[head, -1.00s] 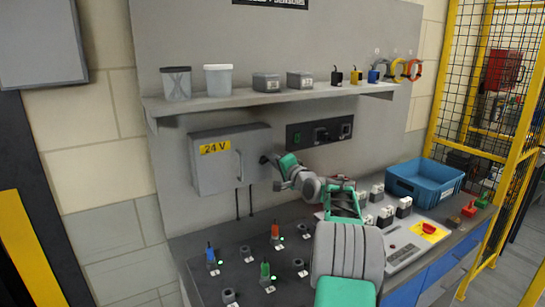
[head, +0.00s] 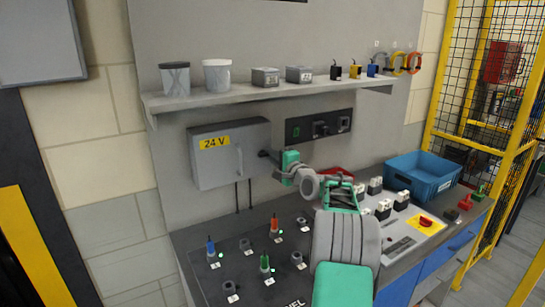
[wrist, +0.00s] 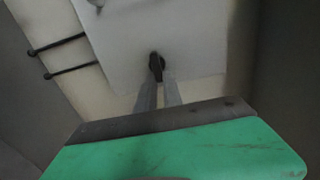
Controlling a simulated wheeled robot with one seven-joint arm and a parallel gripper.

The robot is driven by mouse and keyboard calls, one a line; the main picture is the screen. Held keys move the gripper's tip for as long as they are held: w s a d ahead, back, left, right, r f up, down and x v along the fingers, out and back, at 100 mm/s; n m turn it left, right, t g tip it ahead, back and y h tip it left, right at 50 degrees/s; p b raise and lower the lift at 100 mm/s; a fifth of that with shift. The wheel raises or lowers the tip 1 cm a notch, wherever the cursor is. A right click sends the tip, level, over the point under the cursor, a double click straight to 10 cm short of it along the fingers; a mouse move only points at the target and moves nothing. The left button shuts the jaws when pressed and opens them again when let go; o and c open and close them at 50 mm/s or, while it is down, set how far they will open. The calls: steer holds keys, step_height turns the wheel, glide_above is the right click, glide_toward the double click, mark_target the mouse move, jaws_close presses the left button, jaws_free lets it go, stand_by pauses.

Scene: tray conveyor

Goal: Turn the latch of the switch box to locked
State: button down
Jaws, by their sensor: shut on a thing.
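The grey switch box (head: 212,172) with a yellow 24 V label and a light handle hangs on the wall panel. Its small black latch (head: 263,153) sticks out of the box's right side. My gripper (head: 272,158) reaches it from the right. In the wrist view the latch (wrist: 156,64) sits at the tips of my two narrow grey fingers (wrist: 158,88), which are shut on it. The fingers partly cover the latch, and its lock position cannot be read.
A shelf (head: 270,94) with cups and small boxes runs above. A black socket panel (head: 320,127) is right of the box. The bench below holds several coloured switches, a blue bin (head: 422,180) and a red knob on a yellow plate (head: 426,222).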

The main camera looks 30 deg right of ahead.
steer(key=c, duration=1.5)
jaws_free()
steer(key=shift+s, duration=0.1)
steer(key=s+b, duration=0.1)
steer(key=s, duration=0.3)
steer(key=s+b, duration=0.1)
steer(key=s, duration=0.2)
steer(key=shift+s+a, duration=0.2)
steer(key=shift+s, duration=0.15)
